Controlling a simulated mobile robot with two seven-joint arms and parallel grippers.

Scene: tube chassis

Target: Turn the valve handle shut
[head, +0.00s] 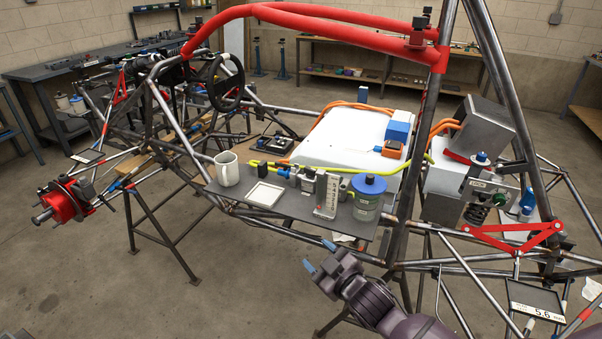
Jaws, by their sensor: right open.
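A yellow hose (262,164) runs along the back of a dark shelf (285,222) on the tube chassis. Small metal fittings (307,181) sit in its line, with a little blue part beside them. These look like the valve, but the handle is too small to tell its angle. A grey upright block (327,196) stands in front and to the right of them and may hide part. My right gripper (318,256) is open and empty, with blue fingertips. It is in front of and below the shelf edge, apart from the fittings. My left gripper is not in view.
On the shelf stand a white mug (227,169), a shallow white tray (265,194) and a blue-lidded canister (367,197). A chassis upright (409,170) rises to the right of the shelf. Tubes and a trestle (165,225) lie below. The floor at front left is clear.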

